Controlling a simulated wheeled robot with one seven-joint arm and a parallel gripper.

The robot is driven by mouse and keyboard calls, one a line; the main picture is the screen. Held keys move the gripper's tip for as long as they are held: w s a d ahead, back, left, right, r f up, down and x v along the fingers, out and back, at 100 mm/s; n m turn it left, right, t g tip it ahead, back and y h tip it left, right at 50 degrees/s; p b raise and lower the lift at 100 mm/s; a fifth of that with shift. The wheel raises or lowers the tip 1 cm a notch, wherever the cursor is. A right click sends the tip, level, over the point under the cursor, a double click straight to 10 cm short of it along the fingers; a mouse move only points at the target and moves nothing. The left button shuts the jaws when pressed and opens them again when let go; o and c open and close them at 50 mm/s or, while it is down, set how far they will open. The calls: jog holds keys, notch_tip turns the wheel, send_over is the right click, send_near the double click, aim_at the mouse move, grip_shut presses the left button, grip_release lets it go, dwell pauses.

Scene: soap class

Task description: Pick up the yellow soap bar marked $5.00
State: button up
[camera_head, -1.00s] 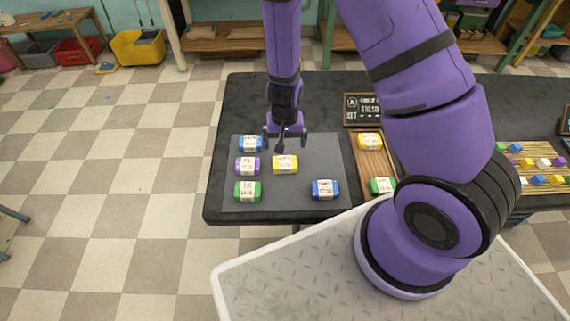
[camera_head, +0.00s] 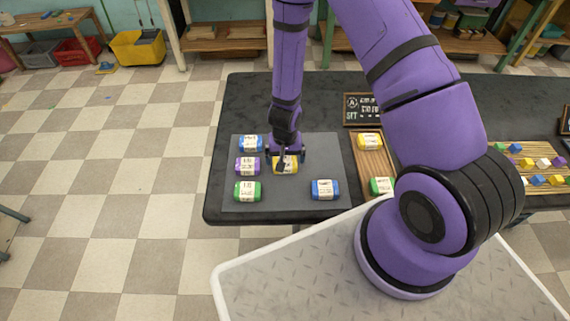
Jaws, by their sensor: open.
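A yellow soap bar (camera_head: 279,169) with a pale label lies on the grey mat (camera_head: 290,198); its label is too small to read and my gripper partly covers it. My gripper (camera_head: 285,160) is open, pointing down, over this bar, with fingers at its far side and above it. I cannot tell how far above it the fingertips are. A second yellow soap bar (camera_head: 369,141) lies on the wooden board (camera_head: 371,163) to the right, its price also unreadable.
Blue (camera_head: 250,143), purple (camera_head: 247,166) and green (camera_head: 247,191) bars stand in a column left of my gripper. Another blue bar (camera_head: 325,189) lies front right on the mat. A green bar (camera_head: 381,185) is on the board. A black sign (camera_head: 361,108) stands behind.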

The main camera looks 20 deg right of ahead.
jog(key=shift+f, duration=1.3)
jog(key=c, duration=0.8)
jog(key=shift+r, duration=0.1)
